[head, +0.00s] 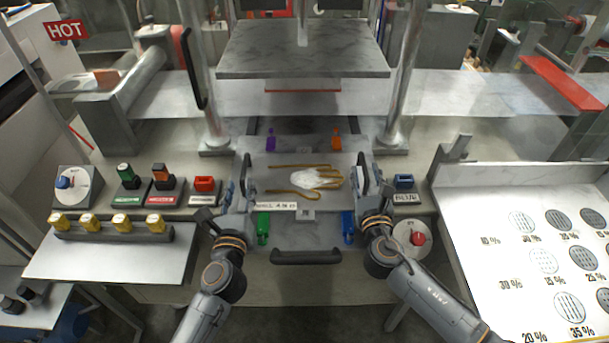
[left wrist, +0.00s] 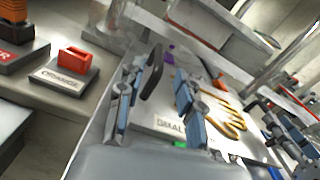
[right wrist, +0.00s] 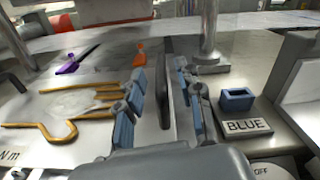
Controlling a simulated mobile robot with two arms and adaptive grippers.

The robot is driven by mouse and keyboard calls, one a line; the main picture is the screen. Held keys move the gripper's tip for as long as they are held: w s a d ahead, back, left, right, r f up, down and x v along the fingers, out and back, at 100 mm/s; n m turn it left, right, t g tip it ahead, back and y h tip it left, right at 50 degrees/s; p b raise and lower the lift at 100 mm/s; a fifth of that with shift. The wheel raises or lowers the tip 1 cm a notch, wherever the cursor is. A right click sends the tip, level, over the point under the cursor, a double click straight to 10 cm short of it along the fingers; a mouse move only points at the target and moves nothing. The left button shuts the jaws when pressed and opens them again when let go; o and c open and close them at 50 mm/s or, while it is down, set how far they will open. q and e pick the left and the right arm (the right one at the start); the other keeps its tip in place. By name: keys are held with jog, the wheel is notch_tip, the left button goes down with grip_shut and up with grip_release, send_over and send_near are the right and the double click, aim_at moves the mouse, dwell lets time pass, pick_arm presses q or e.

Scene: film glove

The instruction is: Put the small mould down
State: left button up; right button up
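The small mould (head: 318,160) is a flat grey plate with a label reading SMALL. It lies level under the raised press plate, with a white film and brown-yellow glove outline on top. Upright dark handles stand at its left side (left wrist: 152,72) and right side (right wrist: 163,95). My left gripper (head: 241,188) is at the left handle, its fingers apart on either side of it. My right gripper (head: 369,190) is at the right handle, also with fingers apart and visible gaps. The mould's underside is hidden.
Green (head: 263,228), blue (head: 348,228), purple (head: 270,139) and orange (head: 336,139) clips sit around the mould. The upper press plate (head: 303,50) hangs above between metal columns. A red block (head: 204,184) is left; a blue block (head: 404,181) is right.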

pick_arm(q)
jog(key=s, duration=0.6)
jog(key=shift+s, duration=0.5)
pick_arm(e)
jog(key=shift+s, duration=0.2)
pick_arm(q)
jog(key=shift+r, duration=0.1)
pick_arm(e)
jog(key=s, duration=1.1)
jog(key=shift+s+d, duration=0.15)
jog(key=shift+s, duration=0.2)
